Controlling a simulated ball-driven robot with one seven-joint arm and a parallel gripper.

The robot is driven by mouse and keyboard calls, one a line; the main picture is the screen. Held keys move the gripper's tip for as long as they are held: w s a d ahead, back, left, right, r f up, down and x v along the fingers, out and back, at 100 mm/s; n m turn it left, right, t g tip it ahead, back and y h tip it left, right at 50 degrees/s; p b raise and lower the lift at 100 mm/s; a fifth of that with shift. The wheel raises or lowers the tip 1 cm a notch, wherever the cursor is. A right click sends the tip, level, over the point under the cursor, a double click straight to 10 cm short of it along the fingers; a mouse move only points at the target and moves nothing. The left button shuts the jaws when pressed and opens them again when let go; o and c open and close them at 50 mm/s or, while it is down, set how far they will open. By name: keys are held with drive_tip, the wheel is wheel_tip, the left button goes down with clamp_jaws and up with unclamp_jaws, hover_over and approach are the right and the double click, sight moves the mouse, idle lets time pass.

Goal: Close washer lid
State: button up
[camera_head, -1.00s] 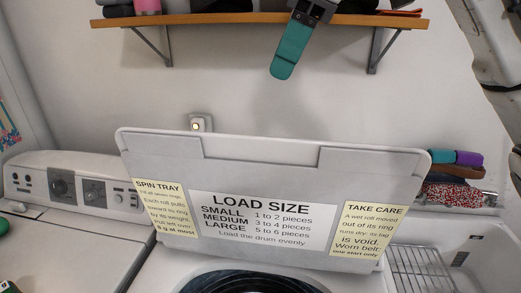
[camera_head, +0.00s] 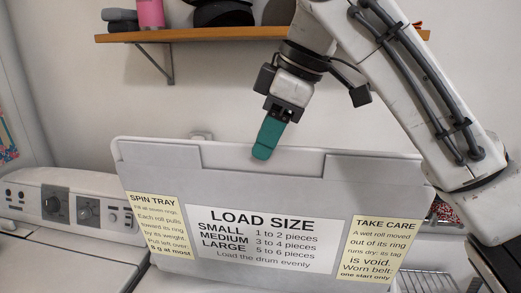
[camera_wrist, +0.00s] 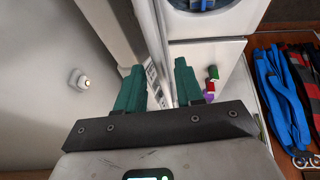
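The washer lid (camera_head: 270,188) stands raised and leans back, its face with the LOAD SIZE label toward me in the head view. My gripper (camera_head: 264,152) points down at the lid's top edge, near its middle, and its teal fingertips overlap that edge. In the wrist view the two teal fingers (camera_wrist: 160,88) are apart, with the lid (camera_wrist: 148,45) seen nearly edge-on in the gap between them. I cannot tell whether either finger touches it. The washer's drum opening is out of the head view.
A wall shelf (camera_head: 180,37) with several items hangs above the lid. A second machine's control panel (camera_head: 70,204) is at the left. A wall outlet (camera_wrist: 80,80) is behind the lid.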

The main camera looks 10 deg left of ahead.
sight(261, 172)
drive_tip(key=shift+x, duration=1.65)
clamp_jaws()
